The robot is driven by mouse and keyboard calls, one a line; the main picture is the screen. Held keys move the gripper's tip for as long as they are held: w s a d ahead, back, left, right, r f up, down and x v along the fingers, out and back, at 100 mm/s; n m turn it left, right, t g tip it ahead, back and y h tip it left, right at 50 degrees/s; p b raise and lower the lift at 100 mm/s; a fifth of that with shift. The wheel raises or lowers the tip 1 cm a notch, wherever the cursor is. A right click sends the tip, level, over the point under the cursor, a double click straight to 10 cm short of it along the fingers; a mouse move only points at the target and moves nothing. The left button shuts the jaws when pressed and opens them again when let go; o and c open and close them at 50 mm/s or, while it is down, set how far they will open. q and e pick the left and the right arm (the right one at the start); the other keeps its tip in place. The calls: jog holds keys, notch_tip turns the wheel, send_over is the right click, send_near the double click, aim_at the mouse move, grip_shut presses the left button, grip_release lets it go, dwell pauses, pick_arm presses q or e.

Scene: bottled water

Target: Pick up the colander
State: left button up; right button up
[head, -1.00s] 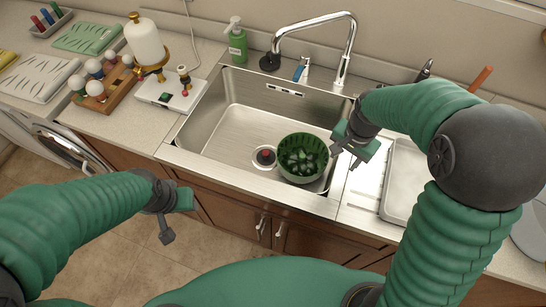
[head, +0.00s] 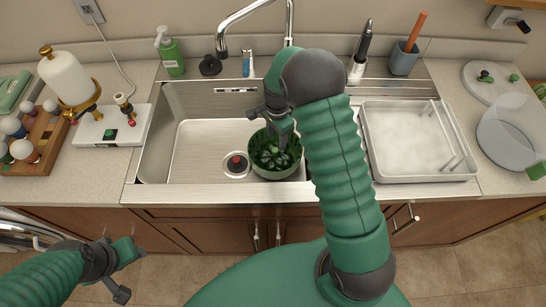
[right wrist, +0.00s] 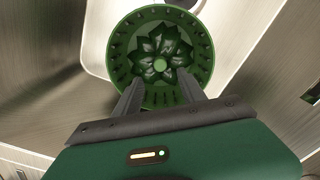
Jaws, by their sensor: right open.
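The green colander (head: 262,158) sits in the right part of the steel sink, with a leaf-like pattern inside. The right wrist view shows it from above (right wrist: 160,62), with its round rim nearly whole in view. My right gripper (head: 272,118) is over the colander, pointing down. In the right wrist view its two fingers (right wrist: 162,92) are apart and overlap the near rim in the picture; I cannot tell whether they touch it. My left gripper (head: 122,268) is in front of the counter at lower left, far from the colander; its jaw state is unclear.
The sink (head: 200,140) has a drain left of the colander. A faucet (head: 255,20) arches behind it. A steel tray (head: 410,140) lies on the right. A soap bottle (head: 172,55) and a white scale-like device (head: 112,127) stand on the left.

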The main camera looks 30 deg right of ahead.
aim_at(275, 149)
jog(key=f, duration=0.7)
jog(key=shift+a+f, duration=0.25)
jog(key=shift+f, duration=0.05)
jog(key=shift+w+f, duration=0.15)
jog(key=shift+f, duration=0.05)
jog(key=shift+d, duration=0.15)
jog(key=c, duration=0.5)
grip_shut()
